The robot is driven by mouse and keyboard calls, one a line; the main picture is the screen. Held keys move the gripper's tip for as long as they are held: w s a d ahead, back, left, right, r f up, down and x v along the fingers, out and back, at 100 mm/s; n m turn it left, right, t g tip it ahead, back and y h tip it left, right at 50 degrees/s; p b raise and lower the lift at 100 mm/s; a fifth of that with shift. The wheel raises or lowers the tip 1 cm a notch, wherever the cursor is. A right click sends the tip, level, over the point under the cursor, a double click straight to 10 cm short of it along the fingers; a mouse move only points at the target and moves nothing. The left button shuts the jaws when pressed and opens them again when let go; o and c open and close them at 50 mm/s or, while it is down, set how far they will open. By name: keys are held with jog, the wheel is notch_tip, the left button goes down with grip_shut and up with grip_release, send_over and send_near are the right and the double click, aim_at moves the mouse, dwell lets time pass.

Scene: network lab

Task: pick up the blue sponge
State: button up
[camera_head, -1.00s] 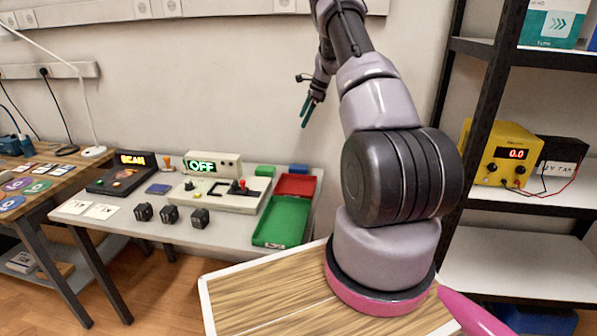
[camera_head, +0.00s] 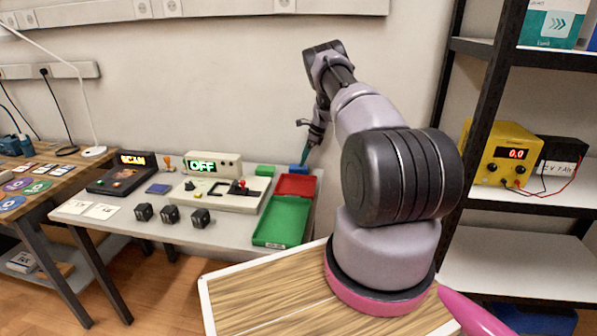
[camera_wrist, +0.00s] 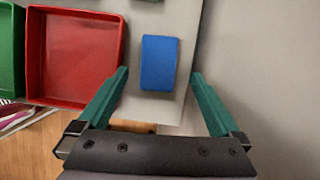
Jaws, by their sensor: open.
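The blue sponge (camera_wrist: 158,63) lies on the grey table (camera_wrist: 185,28) in the wrist view, near the table's edge and beside the red tray. In the head view the blue sponge (camera_head: 298,169) shows at the back right of the table, partly behind the gripper. My gripper (camera_wrist: 158,98) is open and empty, with its green fingers spread to either side of the sponge's near end in the picture. In the head view my gripper (camera_head: 305,152) is above the sponge. Whether the fingers are down at its level I cannot tell.
A red tray (camera_wrist: 122,52) and a green tray (camera_head: 285,243) stand close by. A green block (camera_head: 265,170) lies left of the sponge. A control panel reading OFF (camera_head: 213,165) stands further left. The wall is close behind the table.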

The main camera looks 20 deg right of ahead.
jog(key=x, duration=0.4)
jog(key=shift+a, duration=0.2)
jog(key=c, duration=1.4)
jog(key=shift+o, duration=0.2)
notch_tip(320, 180, up, 10)
